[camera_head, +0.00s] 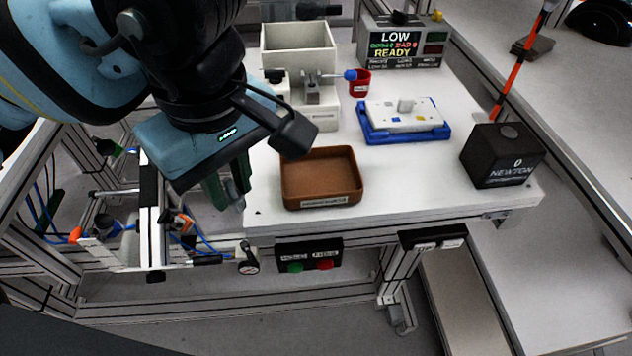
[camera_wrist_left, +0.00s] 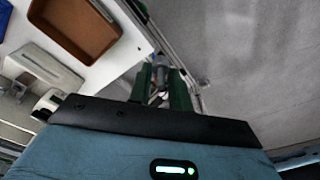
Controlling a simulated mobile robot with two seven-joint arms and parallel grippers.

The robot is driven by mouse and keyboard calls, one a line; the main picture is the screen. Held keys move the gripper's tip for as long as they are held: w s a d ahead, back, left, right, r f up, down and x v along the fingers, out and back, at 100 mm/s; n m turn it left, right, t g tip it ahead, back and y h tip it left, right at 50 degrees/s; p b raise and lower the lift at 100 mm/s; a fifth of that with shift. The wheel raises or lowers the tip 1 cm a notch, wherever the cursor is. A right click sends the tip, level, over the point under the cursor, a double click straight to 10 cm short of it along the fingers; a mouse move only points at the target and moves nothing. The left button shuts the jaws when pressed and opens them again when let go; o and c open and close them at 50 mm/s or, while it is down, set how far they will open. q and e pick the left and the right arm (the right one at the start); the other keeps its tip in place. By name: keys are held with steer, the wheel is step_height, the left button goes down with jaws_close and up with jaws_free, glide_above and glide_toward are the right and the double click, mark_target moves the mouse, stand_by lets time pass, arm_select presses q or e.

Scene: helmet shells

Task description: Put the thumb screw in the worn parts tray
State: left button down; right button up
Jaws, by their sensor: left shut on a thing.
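My left gripper (camera_head: 228,196) hangs just left of the table's front-left corner, pointing down. In the left wrist view its green fingers (camera_wrist_left: 160,82) are shut on a small grey piece, the thumb screw (camera_wrist_left: 160,72), partly hidden between them. The brown tray (camera_head: 320,178), which I take for the worn parts tray, stands on the front left of the table, to the right of the gripper. It looks empty, and its front label is too small to read. It also shows in the left wrist view (camera_wrist_left: 78,28). My right gripper is not in view.
Behind the tray stand a beige bin (camera_head: 298,42), a grey fixture (camera_head: 312,95) and a red cup (camera_head: 360,84). A blue tray (camera_head: 402,134) with a white plate and a black Newton block (camera_head: 502,155) are to the right. The table front between tray and block is clear.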

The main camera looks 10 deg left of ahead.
arm_select(q)
steer(key=w+a+f+m, duration=0.5)
steer(key=a+f+m, duration=0.2)
steer(key=f+m, duration=0.4)
steer(key=shift+a+f+t+h, duration=0.3)
steer(key=shift+f+t+h, duration=0.05)
steer(key=shift+t+h, duration=0.05)
